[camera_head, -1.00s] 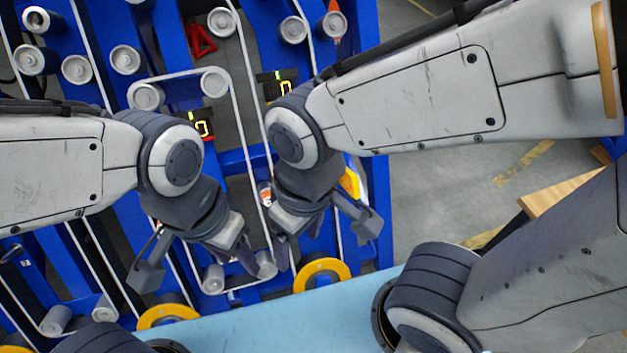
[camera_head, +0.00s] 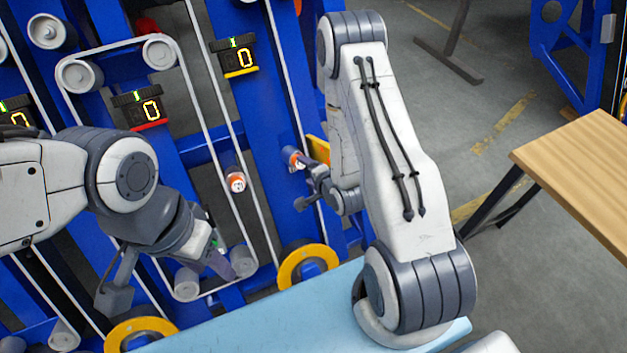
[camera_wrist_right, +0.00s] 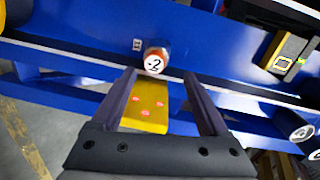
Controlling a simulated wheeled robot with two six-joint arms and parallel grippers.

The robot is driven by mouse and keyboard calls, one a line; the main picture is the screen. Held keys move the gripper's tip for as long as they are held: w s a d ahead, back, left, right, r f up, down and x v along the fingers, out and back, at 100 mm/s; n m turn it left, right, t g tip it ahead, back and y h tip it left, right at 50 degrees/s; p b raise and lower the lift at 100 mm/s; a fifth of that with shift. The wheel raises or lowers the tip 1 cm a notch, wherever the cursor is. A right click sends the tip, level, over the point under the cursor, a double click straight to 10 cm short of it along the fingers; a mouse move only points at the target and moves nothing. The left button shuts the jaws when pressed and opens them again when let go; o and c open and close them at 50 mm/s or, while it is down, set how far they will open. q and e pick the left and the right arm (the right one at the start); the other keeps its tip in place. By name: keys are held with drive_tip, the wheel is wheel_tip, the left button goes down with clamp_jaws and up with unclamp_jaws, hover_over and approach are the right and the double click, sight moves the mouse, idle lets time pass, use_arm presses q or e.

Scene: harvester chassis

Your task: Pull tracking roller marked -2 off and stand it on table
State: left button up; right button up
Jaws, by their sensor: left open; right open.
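The tracking roller marked -2 (camera_wrist_right: 154,62) has a white face and an orange-red rim in the right wrist view. It sits on the blue frame, just beyond and between my fingertips. In the head view it appears to be the small orange-and-white roller (camera_head: 293,158) beside my right gripper (camera_head: 309,180). My right gripper is open and empty in the right wrist view (camera_wrist_right: 158,78); no contact with the roller shows. My left gripper (camera_head: 217,252) is open near the lower grey rollers. The wooden table (camera_head: 580,180) stands at the right.
Another orange-and-white roller (camera_head: 236,180) is on the frame to the left. A yellow plate (camera_wrist_right: 145,105) with red dots lies below the -2 roller. Belts, grey rollers and displays (camera_head: 239,60) cover the frame. A light blue surface (camera_head: 270,318) is at the bottom.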

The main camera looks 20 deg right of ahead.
drive_tip(key=d+f+m, duration=0.2)
drive_tip(key=b, duration=0.5)
approach(289, 153)
drive_tip(key=shift+t, duration=0.4)
drive_tip(key=w+f, duration=0.2)
drive_tip(key=f, duration=0.1)
drive_tip(key=w+d+f, duration=0.1)
drive_tip(key=f, duration=0.1)
drive_tip(key=shift+w+f, duration=0.2)
drive_tip(key=shift+w, duration=0.05)
clamp_jaws()
drive_tip(key=shift+r, duration=0.1)
